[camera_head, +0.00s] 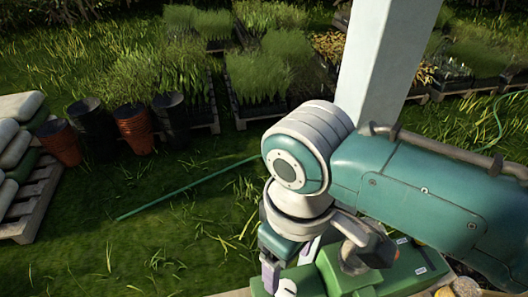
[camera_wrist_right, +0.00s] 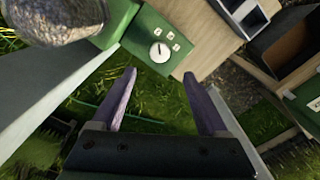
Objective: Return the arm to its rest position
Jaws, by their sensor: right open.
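My right arm (camera_head: 400,190) comes in from the right in the head view and bends down at a large white and teal joint. Its gripper (camera_head: 272,275) points down at the bottom of the picture, partly hidden by the wrist. In the right wrist view the gripper's two purple fingers (camera_wrist_right: 165,100) stand wide apart with nothing between them. Grass shows in the gap, and a green box with a round white dial (camera_wrist_right: 159,52) lies beyond the fingertips. My left gripper does not show.
A white post (camera_head: 385,60) stands behind the arm. A green machine (camera_head: 400,268) sits beside the gripper at the bottom. Plant trays (camera_head: 258,85), stacked pots (camera_head: 133,128) and a pallet of sacks (camera_head: 30,200) stand further back. A green hose (camera_head: 190,187) crosses open grass at left.

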